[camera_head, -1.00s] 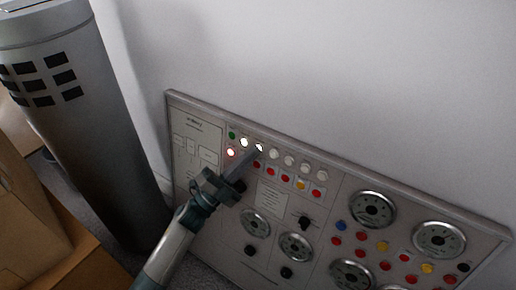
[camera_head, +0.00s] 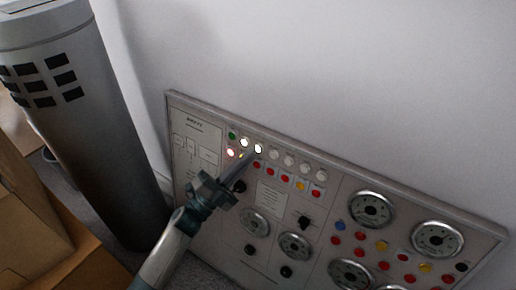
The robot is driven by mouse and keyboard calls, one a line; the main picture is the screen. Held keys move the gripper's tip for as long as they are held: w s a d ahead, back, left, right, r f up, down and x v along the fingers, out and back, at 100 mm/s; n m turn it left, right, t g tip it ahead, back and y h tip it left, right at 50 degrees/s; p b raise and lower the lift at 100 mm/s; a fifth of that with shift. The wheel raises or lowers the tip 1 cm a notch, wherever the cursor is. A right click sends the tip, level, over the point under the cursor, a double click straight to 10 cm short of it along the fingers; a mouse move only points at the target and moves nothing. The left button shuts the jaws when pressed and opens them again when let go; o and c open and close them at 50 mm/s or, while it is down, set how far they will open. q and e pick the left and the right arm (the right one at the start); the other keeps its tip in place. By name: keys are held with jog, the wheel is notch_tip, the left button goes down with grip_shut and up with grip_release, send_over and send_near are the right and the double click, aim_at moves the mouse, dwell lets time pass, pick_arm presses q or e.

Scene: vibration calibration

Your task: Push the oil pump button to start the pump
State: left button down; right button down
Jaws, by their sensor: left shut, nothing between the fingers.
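The control panel (camera_head: 325,189) leans against the wall and holds rows of small round buttons. Its upper row has a green button (camera_head: 231,135), a lit white button (camera_head: 244,142), a second lit white button (camera_head: 258,149) and several unlit white ones. Below them are a glowing red button (camera_head: 230,153) and more red and yellow ones. The labels are too small to tell which is the oil pump button. My left gripper (camera_head: 249,158) is shut and empty, its fingertips just below the two lit white buttons. Whether it touches the panel is unclear. My right gripper is not in view.
Round dial gauges (camera_head: 370,209) and black knobs (camera_head: 304,222) fill the panel's lower and right parts. A grey cylinder (camera_head: 84,120) stands to the left, with brown boxes (camera_head: 30,205) beside it. The wall above the panel is bare.

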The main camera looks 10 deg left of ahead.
pick_arm(q)
jog(key=s, duration=0.1)
jog(key=s+a+p, duration=0.1)
jog(key=s, duration=0.1)
jog(key=s+r+p, duration=0.1)
jog(key=shift+s+a, duration=0.3)
jog(key=shift+a, duration=0.05)
jog(key=shift+w, duration=0.1)
dwell(0.7)
